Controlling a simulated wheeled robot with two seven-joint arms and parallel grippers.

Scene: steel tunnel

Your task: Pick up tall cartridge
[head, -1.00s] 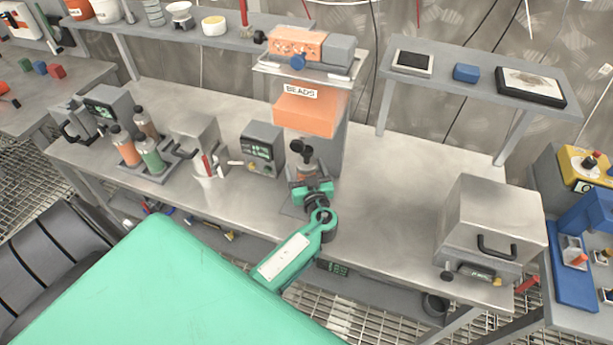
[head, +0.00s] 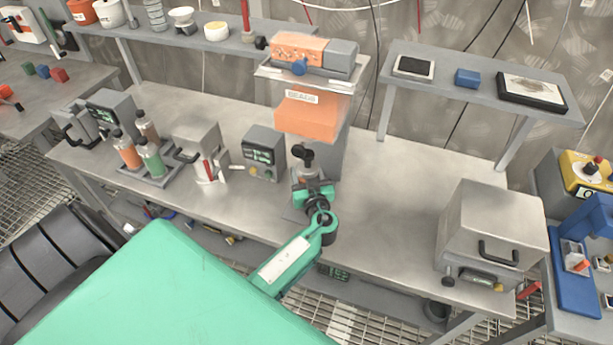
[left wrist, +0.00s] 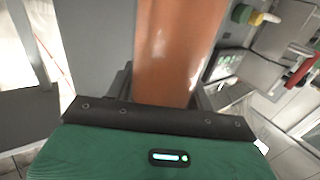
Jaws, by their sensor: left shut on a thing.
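My left gripper (head: 313,190) is in front of the bead machine, near the middle of the bench. In the left wrist view, a smooth orange-brown cylinder, which looks like the tall cartridge (left wrist: 178,55), stands between the fingers, and the gripper is shut on it. In the head view, a dark knob-like top and a greyish-pink part show just above the gripper; the rest is hidden by the gripper. I cannot tell whether its base touches the bench. My right gripper is out of view.
The orange bead hopper (head: 305,118) stands close behind the gripper. A small display box (head: 264,152) and a bottle rack (head: 160,180) are to the left. A steel box with a handle (head: 490,235) is at the right. The bench between is clear.

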